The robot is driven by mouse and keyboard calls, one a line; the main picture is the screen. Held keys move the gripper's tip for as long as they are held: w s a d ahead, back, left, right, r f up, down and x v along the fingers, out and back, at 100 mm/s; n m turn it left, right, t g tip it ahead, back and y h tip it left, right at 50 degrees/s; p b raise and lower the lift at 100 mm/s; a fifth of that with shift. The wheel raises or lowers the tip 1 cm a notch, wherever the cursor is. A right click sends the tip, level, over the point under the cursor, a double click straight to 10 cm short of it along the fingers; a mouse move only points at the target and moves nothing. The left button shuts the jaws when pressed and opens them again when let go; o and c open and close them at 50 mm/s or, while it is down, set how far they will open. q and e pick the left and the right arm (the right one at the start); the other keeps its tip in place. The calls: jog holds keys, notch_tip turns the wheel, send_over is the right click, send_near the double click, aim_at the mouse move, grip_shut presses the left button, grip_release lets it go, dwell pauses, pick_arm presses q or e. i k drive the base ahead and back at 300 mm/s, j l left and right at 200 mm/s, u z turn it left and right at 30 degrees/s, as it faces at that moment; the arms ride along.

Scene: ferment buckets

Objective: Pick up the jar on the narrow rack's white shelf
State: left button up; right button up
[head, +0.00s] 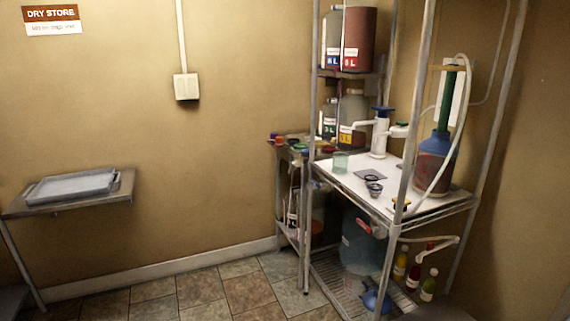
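A small clear greenish jar (340,161) stands upright on the white shelf (345,182) of the narrow wire rack at the right in the head view. It is near the shelf's left corner. It looks empty and open at the top. Neither of my grippers is in view.
On the white shelf are a dark square pad (370,175), small dark cups (374,188), a white pump dispenser (379,135) and a blue-red bottle with a hose (435,160). Rack posts (412,100) frame the shelf. A tray (72,186) sits on a left table. The floor between is clear.

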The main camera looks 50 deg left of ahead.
aim_at(340, 159)
jog(key=u, duration=1.25)
jog(key=z, duration=0.25)
jog(key=i+j+z, duration=0.35)
jog(key=j+z, duration=0.15)
jog(key=i+j+z, duration=0.15)
jog(key=j+z, duration=0.15)
jog(key=j, duration=0.2)
